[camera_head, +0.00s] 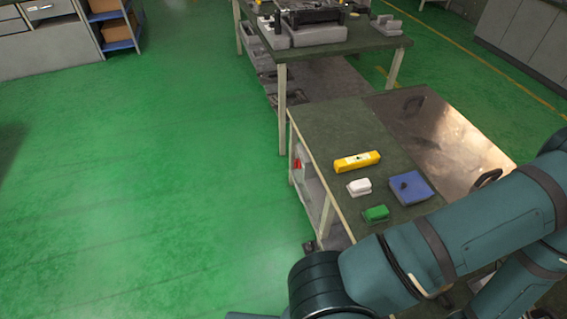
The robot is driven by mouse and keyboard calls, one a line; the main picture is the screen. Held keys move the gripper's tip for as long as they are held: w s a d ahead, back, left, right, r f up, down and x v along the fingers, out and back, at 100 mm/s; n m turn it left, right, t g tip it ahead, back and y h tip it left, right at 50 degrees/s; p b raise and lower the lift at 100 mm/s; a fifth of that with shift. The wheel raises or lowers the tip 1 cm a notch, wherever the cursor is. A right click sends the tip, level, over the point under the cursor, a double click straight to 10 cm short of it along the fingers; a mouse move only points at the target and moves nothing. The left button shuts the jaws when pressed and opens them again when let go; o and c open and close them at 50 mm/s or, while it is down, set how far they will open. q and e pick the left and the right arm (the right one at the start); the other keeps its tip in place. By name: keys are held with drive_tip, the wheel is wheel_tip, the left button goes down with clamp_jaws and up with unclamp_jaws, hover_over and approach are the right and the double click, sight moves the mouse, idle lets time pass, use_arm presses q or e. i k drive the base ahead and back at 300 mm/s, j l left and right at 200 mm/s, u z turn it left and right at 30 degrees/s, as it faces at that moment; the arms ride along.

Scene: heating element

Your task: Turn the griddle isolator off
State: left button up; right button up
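A small red switch on a pale housing (299,163) is on the left side of the near table; it looks like the isolator. It is too small for me to tell its position. A shiny metal griddle plate (440,140) with dark handles lies on the right part of that table. My teal arm comes in from the right and bends at the bottom middle, in front of the table's near end. Neither of my grippers shows.
On the near table (335,125) are a yellow bar (357,161), a white block (359,187), a green block (376,213) and a blue box (410,187). A second table (375,42) with equipment stands behind. The green floor at left is clear.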

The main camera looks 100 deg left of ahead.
sight(296, 164)
drive_tip(key=u, duration=2.9)
drive_tip(key=i+j+z, duration=0.5)
drive_tip(key=z, duration=0.2)
drive_tip(key=i+j+z, duration=0.15)
drive_tip(key=j+z, duration=0.2)
drive_tip(key=i+j+z, duration=0.1)
drive_tip(key=j+z, duration=0.25)
drive_tip(key=j, duration=0.15)
